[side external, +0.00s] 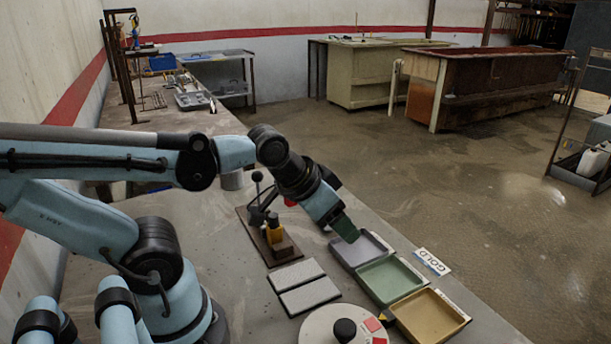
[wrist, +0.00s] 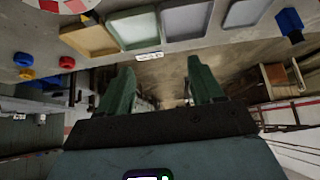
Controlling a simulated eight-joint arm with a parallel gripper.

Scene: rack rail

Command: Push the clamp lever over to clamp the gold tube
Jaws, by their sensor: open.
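The clamp stands on a brown base board (side external: 283,251) in the side external view. Its lever (side external: 258,178) has a dark ball knob and points up. The gold tube (side external: 273,230) stands in a block on the same board, beside the clamp body. My gripper (side external: 346,230) is to the right of the clamp, above the grey tray, and touches neither lever nor tube. In the wrist view my gripper (wrist: 162,82) has its two green fingers wide apart with nothing between them. The clamp and the tube do not show in the wrist view.
Two grey pads (side external: 310,293) and a round white dial (side external: 315,325) lie nearer.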

